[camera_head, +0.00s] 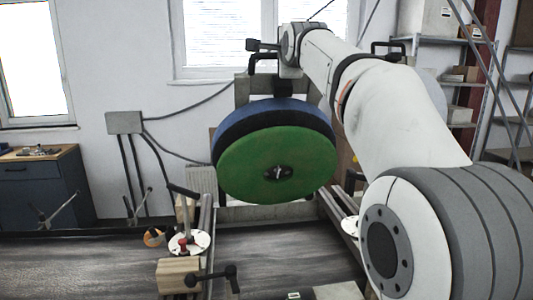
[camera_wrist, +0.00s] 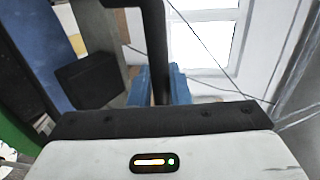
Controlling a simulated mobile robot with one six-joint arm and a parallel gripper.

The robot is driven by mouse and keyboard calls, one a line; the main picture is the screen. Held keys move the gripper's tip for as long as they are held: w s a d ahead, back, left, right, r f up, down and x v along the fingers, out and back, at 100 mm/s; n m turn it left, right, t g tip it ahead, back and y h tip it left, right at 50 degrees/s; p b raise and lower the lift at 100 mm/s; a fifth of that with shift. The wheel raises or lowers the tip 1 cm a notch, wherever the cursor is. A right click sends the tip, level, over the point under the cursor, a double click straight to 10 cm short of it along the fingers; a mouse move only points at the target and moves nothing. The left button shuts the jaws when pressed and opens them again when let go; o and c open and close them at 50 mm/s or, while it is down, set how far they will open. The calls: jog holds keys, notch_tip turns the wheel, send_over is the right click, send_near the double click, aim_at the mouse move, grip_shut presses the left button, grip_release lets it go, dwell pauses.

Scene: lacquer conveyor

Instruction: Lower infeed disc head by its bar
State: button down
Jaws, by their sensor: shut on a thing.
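The disc head (camera_head: 275,168), with a green face and a dark blue band behind it, hangs upright above the conveyor in the head view. A black bar (camera_head: 252,62) stands at its top. My gripper (camera_head: 277,62) reaches the bar from the right, above the disc. In the wrist view, the bar (camera_wrist: 160,45) runs down between the blue fingers of my gripper (camera_wrist: 160,86), which are shut on it. The fingertips are small and partly hidden behind the bar in the head view.
A grey conveyor bed (camera_head: 280,243) lies below the disc. A wooden block (camera_head: 180,275) with a black lever and a white round plate (camera_head: 190,243) stand at its near left. A grey wall box (camera_head: 125,122) with cables is at left; shelves (camera_head: 460,75) stand at right.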

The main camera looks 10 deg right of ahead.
aim_at(289, 83)
jog(key=shift+s+f, duration=0.45)
jog(key=shift+s, duration=0.1)
jog(key=shift+s+f+b, duration=0.1)
jog(key=shift+f+b, duration=0.15)
jog(key=shift+b, duration=0.25)
jog(key=s+f+b, duration=0.2)
jog(key=b, duration=0.1)
jog(key=s+f+b, duration=0.2)
jog(key=s+b, duration=0.1)
jog(key=shift+s+f+b, duration=0.2)
jog(key=shift+b, duration=0.1)
jog(key=shift+s, duration=0.3)
